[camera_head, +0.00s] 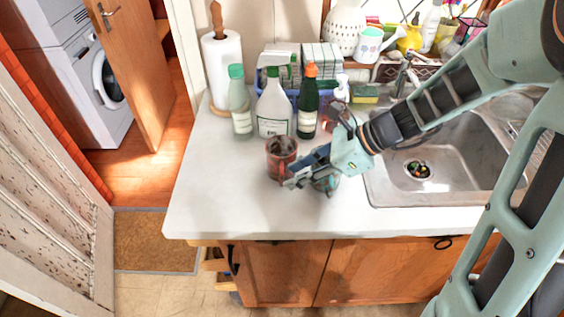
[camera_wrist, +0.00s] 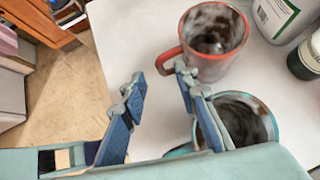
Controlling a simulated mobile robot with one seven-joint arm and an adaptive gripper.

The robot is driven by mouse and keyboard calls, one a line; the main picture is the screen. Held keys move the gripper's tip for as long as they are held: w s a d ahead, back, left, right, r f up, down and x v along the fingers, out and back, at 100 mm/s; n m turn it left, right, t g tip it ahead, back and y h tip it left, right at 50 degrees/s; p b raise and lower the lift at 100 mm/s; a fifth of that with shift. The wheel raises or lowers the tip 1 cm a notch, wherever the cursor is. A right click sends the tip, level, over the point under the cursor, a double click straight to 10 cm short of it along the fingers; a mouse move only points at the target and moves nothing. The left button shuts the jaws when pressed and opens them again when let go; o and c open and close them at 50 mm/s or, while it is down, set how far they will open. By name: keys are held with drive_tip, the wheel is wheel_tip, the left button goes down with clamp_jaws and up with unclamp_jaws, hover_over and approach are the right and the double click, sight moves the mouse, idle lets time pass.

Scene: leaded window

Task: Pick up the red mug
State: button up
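The red mug (camera_head: 281,150) stands upright on the white counter, with a dark, stained inside. In the wrist view the red mug (camera_wrist: 222,66) is at the top, its red handle pointing left toward my fingertips. My gripper (camera_wrist: 158,76) is open, with nothing seen between its blue fingers. Its right fingertip is by the handle; I cannot tell whether they touch. In the head view my gripper (camera_head: 291,178) is at the mug's lower right. A teal mug (camera_wrist: 264,110) is partly hidden behind the right finger and my gripper body.
Behind the red mug stand a white-labelled spray bottle (camera_head: 274,112), a dark green bottle (camera_head: 307,105) and a pale bottle (camera_head: 240,108). A paper towel roll (camera_head: 222,70) is at the back left. The sink (camera_head: 450,150) is on the right. The counter's left front is clear.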

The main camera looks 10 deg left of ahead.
drive_tip(key=x, duration=0.3)
drive_tip(key=shift+a+f, duration=0.3)
clamp_jaws()
